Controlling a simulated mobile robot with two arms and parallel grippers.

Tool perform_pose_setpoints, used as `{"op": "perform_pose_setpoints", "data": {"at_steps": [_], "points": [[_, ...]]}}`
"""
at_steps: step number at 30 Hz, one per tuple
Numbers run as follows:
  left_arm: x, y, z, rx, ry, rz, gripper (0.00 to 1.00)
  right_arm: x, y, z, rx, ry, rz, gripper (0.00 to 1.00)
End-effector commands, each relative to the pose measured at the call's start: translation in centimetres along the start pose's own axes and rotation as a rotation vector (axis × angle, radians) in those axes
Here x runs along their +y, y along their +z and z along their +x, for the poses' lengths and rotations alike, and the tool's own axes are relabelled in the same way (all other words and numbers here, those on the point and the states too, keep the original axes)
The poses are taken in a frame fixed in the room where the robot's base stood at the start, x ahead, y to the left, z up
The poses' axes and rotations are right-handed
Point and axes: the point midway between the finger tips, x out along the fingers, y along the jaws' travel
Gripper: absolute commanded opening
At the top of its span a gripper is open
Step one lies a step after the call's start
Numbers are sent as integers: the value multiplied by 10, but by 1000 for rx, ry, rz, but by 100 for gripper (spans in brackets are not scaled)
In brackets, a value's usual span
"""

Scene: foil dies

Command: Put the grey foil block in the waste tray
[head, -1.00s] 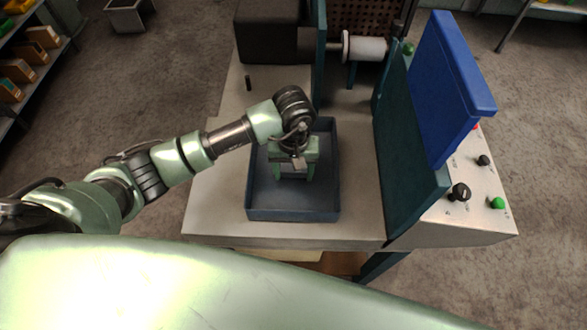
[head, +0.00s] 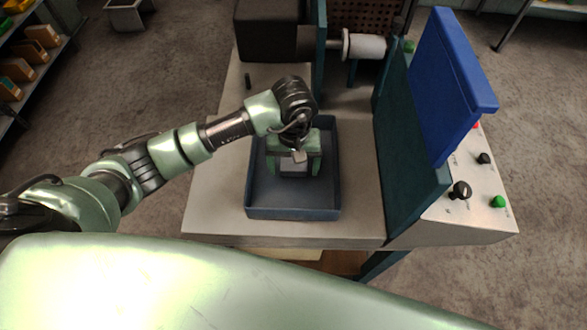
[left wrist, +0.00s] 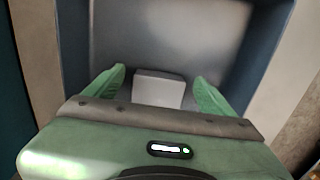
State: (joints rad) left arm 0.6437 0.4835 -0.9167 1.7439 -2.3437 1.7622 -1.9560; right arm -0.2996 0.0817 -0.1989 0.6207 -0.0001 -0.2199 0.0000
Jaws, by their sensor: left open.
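The waste tray (head: 262,213) is a dark blue open tray on the grey bench. My left gripper (head: 295,172) points down inside its outline and is open. The grey foil block (left wrist: 158,91) shows in the left wrist view as a pale box between the two spread green fingers, with a gap on each side, over the tray's floor. In the head view the block (head: 294,168) is partly covered by my gripper. It looks to be on the tray floor, but its underside is hidden. My right gripper is not in view.
A teal upright panel (head: 397,180) and a blue panel (head: 440,90) stand right of the tray. A dark box (head: 267,30) and a white roller (head: 365,47) are behind. A small dark peg (head: 248,82) stands on the bench. Bench left of the tray is clear.

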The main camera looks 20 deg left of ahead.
Motion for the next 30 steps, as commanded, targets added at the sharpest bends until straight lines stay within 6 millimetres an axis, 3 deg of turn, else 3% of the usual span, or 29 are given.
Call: {"op": "perform_pose_setpoints", "data": {"at_steps": [9,15,30], "points": [[0,-2,-67,6,0,1,84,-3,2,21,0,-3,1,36],[0,-1,-95,3,0,0,84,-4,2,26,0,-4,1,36],[0,0,-103,0,-1,0,84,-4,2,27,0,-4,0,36]]}}
